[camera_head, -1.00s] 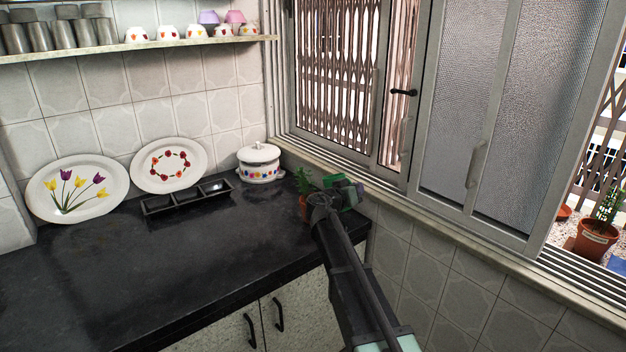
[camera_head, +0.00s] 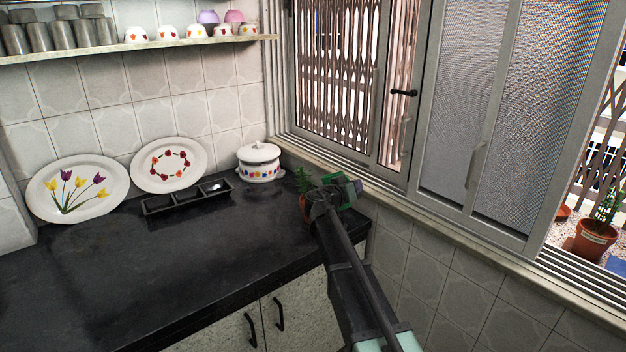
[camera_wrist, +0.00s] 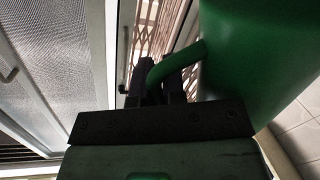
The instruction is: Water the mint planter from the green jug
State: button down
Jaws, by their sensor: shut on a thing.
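The green jug (camera_wrist: 260,60) fills the right of the wrist view, with its curved handle (camera_wrist: 178,60) between the fingers of my gripper (camera_wrist: 158,85). In the head view only a small part of the jug (camera_head: 349,197) shows past my wrist. My gripper is shut on the jug's handle. The mint planter (camera_head: 304,190) is a terracotta pot with green leaves at the counter's right end. My arm hides much of the pot, and the jug is just right of the leaves. I cannot see whether water flows.
A lidded white pot (camera_head: 259,164) stands left of the planter. A black divided tray (camera_head: 188,197) and two decorated plates (camera_head: 78,189) are further left. The window frame (camera_head: 440,217) is close on the right. The front of the dark counter (camera_head: 150,270) is clear.

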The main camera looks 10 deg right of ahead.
jog(key=shift+w+a+r, duration=0.1)
jog(key=shift+r, duration=0.1)
jog(key=shift+w+a+r+n+p, duration=0.25)
jog(key=shift+w+r+n+p, duration=0.3)
jog(key=shift+p, duration=0.3)
jog(key=shift+w+a+r+n+p, duration=0.1)
jog(key=shift+a+r+n+p, duration=0.05)
jog(key=shift+r+n+p, duration=0.15)
jog(key=shift+w+a+r+n+g+p, duration=0.15)
jog(key=shift+w+r+n+g+p, duration=0.4)
jog(key=shift+p, duration=0.3)
jog(key=shift+s+r, duration=0.1)
jog(key=shift+s, duration=0.05)
jog(key=f+b, duration=0.1)
jog(key=s+f+m+b, duration=0.1)
jog(key=f+b, duration=0.1)
jog(key=f+m+t+b, duration=0.1)
jog(key=b, duration=0.1)
jog(key=shift+s+d+f, duration=0.25)
jog(key=shift+s+d, duration=0.15)
jog(key=s+d+f+m+t+b, duration=0.1)
jog(key=s+d+f+m+b, duration=0.1)
jog(key=s+f+m+b, duration=0.2)
jog(key=f+m+b, duration=0.1)
jog(key=m+b, duration=0.1)
jog(key=b, duration=0.1)
jog(key=shift+d, duration=0.15)
